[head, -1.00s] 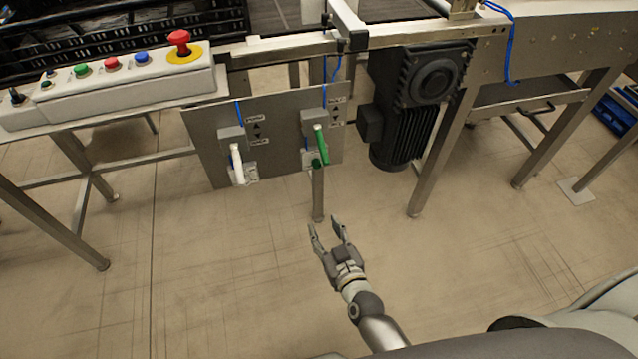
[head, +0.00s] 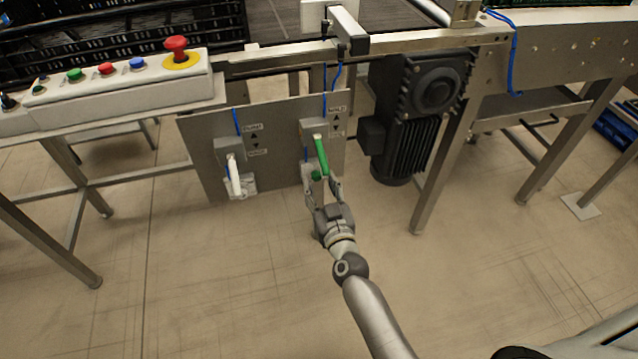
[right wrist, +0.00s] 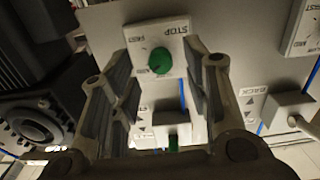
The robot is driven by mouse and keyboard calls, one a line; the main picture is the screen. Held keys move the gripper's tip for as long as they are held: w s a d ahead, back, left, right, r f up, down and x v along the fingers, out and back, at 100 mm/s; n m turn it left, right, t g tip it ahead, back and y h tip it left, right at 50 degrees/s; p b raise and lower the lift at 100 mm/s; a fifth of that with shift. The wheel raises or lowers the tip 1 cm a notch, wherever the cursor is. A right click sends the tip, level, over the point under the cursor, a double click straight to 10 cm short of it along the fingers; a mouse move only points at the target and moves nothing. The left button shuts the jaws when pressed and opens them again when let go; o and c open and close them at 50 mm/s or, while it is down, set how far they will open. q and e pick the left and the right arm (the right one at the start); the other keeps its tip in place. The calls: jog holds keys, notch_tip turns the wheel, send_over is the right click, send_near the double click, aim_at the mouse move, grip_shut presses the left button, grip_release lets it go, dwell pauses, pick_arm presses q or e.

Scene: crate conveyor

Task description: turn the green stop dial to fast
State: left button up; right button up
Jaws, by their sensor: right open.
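The green stop dial (right wrist: 160,61) is a round knob on a white plate lettered STOP and FAST, upside down in the right wrist view. In the head view the dial (head: 316,175) is partly visible low on the grey panel (head: 280,120), just below a green lever (head: 321,155). I cannot tell which mark the dial points at. My right gripper (head: 323,186) is open and empty, just in front of the dial. In the right wrist view its fingers stand to either side of the dial, apart from it. My left gripper is not in view.
A white lever (head: 233,175) hangs left of the green one, with a second dial plate (right wrist: 304,30) near it. A dark motor (head: 405,110) is close on the right. A button box (head: 125,85) with a red emergency button (head: 176,48) is up left. The floor below is clear.

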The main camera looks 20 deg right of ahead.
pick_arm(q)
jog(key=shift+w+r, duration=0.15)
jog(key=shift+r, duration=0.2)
pick_arm(e)
jog(key=shift+w, duration=0.75)
grip_shut()
